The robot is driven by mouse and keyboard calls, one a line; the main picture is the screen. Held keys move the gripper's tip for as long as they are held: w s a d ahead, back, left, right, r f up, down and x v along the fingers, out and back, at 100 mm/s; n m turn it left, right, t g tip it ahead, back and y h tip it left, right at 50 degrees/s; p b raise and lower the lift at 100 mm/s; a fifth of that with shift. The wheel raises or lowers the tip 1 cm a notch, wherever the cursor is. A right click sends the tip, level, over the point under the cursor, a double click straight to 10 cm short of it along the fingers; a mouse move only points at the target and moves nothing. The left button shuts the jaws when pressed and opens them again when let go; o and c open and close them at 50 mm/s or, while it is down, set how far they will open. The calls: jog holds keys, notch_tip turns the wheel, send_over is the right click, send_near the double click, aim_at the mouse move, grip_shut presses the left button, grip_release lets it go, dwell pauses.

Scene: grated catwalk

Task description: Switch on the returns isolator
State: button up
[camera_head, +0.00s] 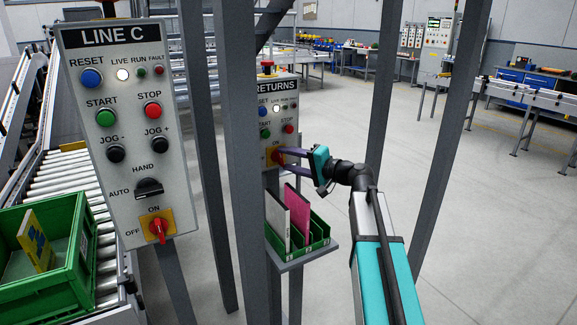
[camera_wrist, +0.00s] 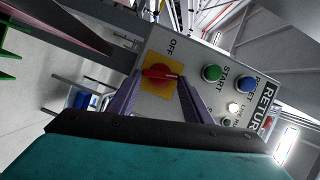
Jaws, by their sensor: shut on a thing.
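The returns panel (camera_head: 277,115) is a grey box on a post in the middle of the head view. Its isolator is a red rotary knob on a yellow plate (camera_head: 268,150), low on the panel. In the wrist view the red knob (camera_wrist: 157,72) sits between the two purple fingers of my gripper (camera_wrist: 159,80), which is shut on it. The knob's pale pointer mark faces right in that view, toward the panel's top; the OFF label (camera_wrist: 170,44) lies to its side. In the head view my gripper (camera_head: 282,156) reaches the panel from the right and partly hides the knob.
The Line C panel (camera_head: 130,75) stands nearer at left with a similar red knob (camera_head: 158,227). A green holder (camera_head: 310,237) with white and pink folders hangs under the returns panel. Grey posts (camera_head: 440,150) flank my arm. A green crate (camera_head: 75,250) sits on rollers.

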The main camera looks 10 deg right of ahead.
jog(key=shift+f+m+t+y+b, duration=0.15)
jog(key=shift+m+t+y+b, duration=0.15)
jog(key=shift+m, duration=0.35)
jog(key=shift+f+m+t+y+b, duration=0.1)
jog(key=shift+f+m+y+b, duration=0.1)
jog(key=shift+m+b, duration=0.35)
jog(key=o, duration=1.1)
jog(key=shift+c, duration=0.2)
jog(key=b+v, duration=0.1)
jog(key=v, duration=1.3)
jog(key=shift+a, duration=0.1)
